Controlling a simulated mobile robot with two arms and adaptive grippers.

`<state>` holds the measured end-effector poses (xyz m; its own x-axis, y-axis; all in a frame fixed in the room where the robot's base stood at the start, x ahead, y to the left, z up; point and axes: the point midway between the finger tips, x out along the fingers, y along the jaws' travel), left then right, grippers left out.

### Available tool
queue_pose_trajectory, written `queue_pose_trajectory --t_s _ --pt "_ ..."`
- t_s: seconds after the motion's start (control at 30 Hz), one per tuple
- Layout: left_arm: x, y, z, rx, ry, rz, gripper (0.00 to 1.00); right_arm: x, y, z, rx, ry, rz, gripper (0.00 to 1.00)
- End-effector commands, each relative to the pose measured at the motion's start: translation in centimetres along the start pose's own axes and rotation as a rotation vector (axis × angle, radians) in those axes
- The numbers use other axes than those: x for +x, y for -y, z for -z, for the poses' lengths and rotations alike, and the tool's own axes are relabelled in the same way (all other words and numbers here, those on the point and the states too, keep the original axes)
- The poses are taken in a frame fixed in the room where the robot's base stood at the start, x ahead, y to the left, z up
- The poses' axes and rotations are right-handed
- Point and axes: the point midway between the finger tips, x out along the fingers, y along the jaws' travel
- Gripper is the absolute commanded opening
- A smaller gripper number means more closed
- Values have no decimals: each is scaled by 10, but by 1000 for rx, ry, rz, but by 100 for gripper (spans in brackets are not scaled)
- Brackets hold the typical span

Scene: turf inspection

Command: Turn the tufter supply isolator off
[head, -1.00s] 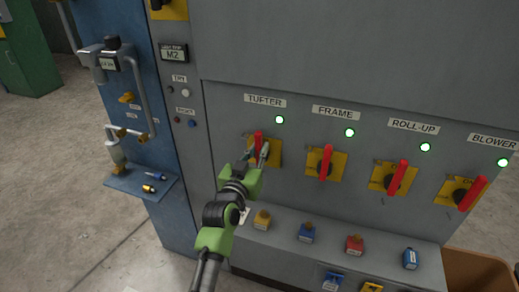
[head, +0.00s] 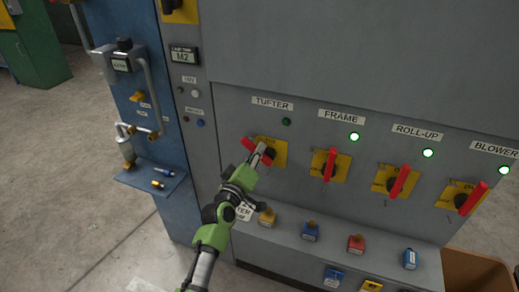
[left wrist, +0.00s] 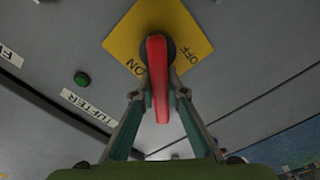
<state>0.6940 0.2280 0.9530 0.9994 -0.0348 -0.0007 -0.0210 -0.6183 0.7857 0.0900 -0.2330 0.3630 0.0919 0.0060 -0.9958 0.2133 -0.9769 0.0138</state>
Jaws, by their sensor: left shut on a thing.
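The tufter isolator is a red handle on a yellow plate (head: 278,146) below the TUFTER label (head: 272,103). My left gripper (head: 262,155) is at it, shut on the red handle (left wrist: 158,80). In the left wrist view the fingers lie on both sides of the handle, and ON and OFF show on the yellow plate (left wrist: 158,20). In the head view the handle is turned and slants to the upper left. The tufter lamp (head: 287,122) is dark green, unlit. My right gripper is not in view.
FRAME (head: 331,165), ROLL-UP (head: 398,181) and BLOWER (head: 468,199) isolators stand to the right, under lit green lamps. Several coloured padlocks, including a blue one (head: 311,231), stand on the ledge below. A blue panel (head: 155,205) with pipes is at left.

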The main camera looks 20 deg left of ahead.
Motion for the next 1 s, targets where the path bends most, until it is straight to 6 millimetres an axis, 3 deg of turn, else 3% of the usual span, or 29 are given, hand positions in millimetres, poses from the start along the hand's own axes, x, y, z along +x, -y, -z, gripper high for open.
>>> queue_pose_trajectory --t_s 0.5,1.0 --pt "0 17 -2 -453 -3 0 0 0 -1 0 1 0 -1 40" --pt "0 23 -6 -655 -4 -1 0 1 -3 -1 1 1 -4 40"
